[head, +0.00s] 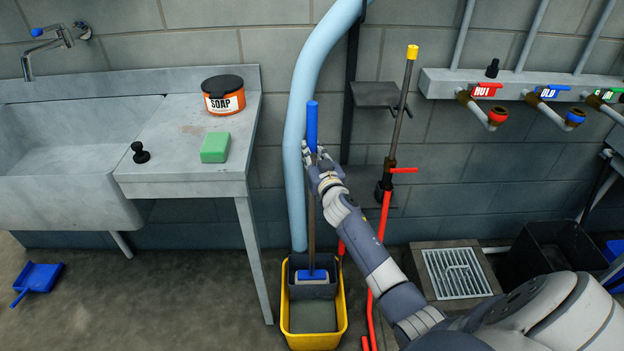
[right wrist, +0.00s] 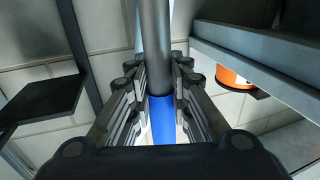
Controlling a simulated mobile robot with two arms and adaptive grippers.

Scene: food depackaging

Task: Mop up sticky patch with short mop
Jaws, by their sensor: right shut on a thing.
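The short mop has a blue handle end (head: 312,125), a grey pole (head: 312,225) and a blue head (head: 312,274). It stands upright with its head at the dark wringer of the yellow bucket (head: 343,312); I cannot tell whether the head rests on it. My right gripper (head: 320,160) is shut on the mop near the blue handle end. In the right wrist view, the blue grip (right wrist: 163,125) and pole pass between the fingers (right wrist: 157,82). My left gripper is out of view. I cannot make out a sticky patch on the floor (head: 170,290).
A sink counter (head: 150,185) with a soap tub (head: 223,95) and green sponge (head: 214,147) stands left of the mop. A pale blue pipe (head: 305,90) runs behind it. A red hose (head: 372,300), floor drain (head: 458,272) and black bin (head: 550,250) lie right.

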